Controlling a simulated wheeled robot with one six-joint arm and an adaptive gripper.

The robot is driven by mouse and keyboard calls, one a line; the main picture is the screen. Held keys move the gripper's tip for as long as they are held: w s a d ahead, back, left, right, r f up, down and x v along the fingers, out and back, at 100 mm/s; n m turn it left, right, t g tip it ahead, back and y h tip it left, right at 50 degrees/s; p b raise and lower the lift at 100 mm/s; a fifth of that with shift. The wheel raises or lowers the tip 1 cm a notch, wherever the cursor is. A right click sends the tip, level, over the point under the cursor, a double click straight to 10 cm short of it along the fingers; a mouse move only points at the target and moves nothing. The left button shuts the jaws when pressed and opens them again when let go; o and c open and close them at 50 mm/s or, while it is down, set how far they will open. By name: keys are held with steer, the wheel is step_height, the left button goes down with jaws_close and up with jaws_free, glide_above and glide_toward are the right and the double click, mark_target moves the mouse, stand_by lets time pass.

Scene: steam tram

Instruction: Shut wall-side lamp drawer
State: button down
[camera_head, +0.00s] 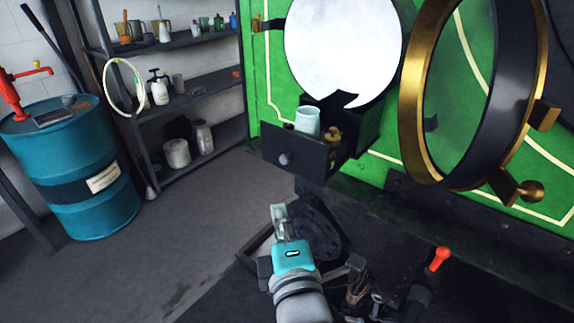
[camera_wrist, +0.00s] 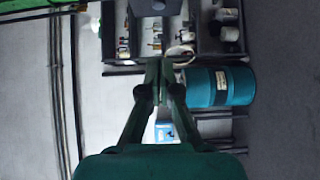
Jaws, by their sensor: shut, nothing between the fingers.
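The lamp drawer (camera_head: 303,157) is a dark box pulled out below the round white lamp face on the green panel. Its front has a pale round knob (camera_head: 284,159). A light blue cup (camera_head: 307,121) and a small brass piece (camera_head: 334,136) stand in it. My gripper (camera_head: 279,209) is shut and empty, below and in front of the drawer front, apart from it. In the wrist view my closed fingers (camera_wrist: 165,66) point up the picture. A dark panel at the top edge there may be the drawer front; I cannot tell for sure.
A large brass-rimmed round lamp door (camera_head: 415,95) stands swung open at the right. A blue drum (camera_head: 75,170) with a red pump and a shelf rack (camera_head: 195,85) of bottles and jars stand left. Below are a dark bench and a red-tipped lever (camera_head: 439,259).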

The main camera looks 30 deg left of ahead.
mark_target(323, 138)
steer(key=w+d+x, duration=0.2)
steer(key=x, duration=1.1)
steer(key=shift+r, duration=0.15)
steer(key=w, duration=0.9)
steer(key=w+d, duration=0.1)
steer(key=w, duration=0.4)
steer(key=shift+w+d, duration=0.1)
steer(key=shift+w, duration=0.45)
steer(key=shift+w+d+r, duration=0.1)
steer(key=shift+r, duration=0.05)
steer(key=shift+d+r, duration=0.1)
steer(key=shift+r, duration=0.05)
